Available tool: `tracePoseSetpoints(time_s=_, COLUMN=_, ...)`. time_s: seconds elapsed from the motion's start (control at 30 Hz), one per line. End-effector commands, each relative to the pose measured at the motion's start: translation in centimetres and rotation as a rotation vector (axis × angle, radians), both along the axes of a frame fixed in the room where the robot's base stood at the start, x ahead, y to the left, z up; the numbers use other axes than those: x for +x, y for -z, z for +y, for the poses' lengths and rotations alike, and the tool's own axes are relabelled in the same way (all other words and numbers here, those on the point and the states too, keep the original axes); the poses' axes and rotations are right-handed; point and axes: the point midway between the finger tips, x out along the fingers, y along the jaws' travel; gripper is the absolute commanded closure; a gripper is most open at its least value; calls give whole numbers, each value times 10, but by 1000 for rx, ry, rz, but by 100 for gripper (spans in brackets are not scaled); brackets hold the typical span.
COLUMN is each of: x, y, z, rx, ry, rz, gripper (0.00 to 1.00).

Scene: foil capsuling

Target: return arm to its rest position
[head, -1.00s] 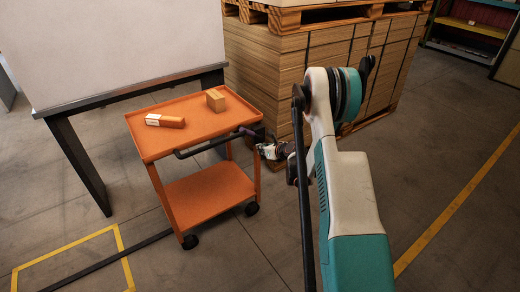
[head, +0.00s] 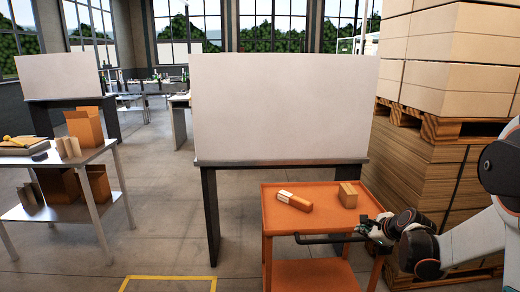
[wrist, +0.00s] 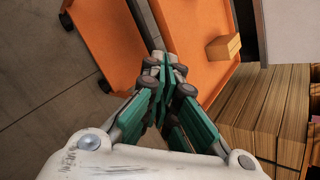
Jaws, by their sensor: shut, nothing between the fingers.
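My gripper (head: 372,226) is at the right end of the orange cart (head: 280,221), close to its dark push handle (head: 322,239). In the wrist view my gripper (wrist: 163,62) has its green and grey fingers drawn together, with nothing seen between them. The orange cart (wrist: 192,28) lies just beyond the fingertips there. I cannot tell whether the fingers touch the cart or its handle. My arm comes in from the right edge of the head view.
An orange-and-white box (head: 294,201) and a small brown box (head: 348,195) are on the cart's top. A tall stack of cardboard (head: 432,185) stands close on the right. A white panel (head: 280,105) stands behind.

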Motion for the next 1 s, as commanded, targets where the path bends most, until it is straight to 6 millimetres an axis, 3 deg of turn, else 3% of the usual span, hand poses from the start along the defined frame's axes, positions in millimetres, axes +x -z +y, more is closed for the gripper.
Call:
tracePoseSetpoints(time_s=0.03, x=-10, y=-16, z=15, rx=-54, ry=-56, rz=3, gripper=100)
tracePoseSetpoints(time_s=0.2, x=-45, y=-57, z=55, rx=-260, ry=-253, rz=7, gripper=100)
tracePoseSetpoints(time_s=0.5, x=-123, y=-110, z=115, rx=-613, ry=-615, rz=4, gripper=100)
tracePoseSetpoints(time_s=0.7, x=-183, y=-131, z=145, rx=-840, ry=-860, rz=-4, gripper=100)
tracePoseSetpoints(time_s=1.0, x=-274, y=-130, z=157, rx=-1163, ry=-1178, rz=-14, gripper=100)
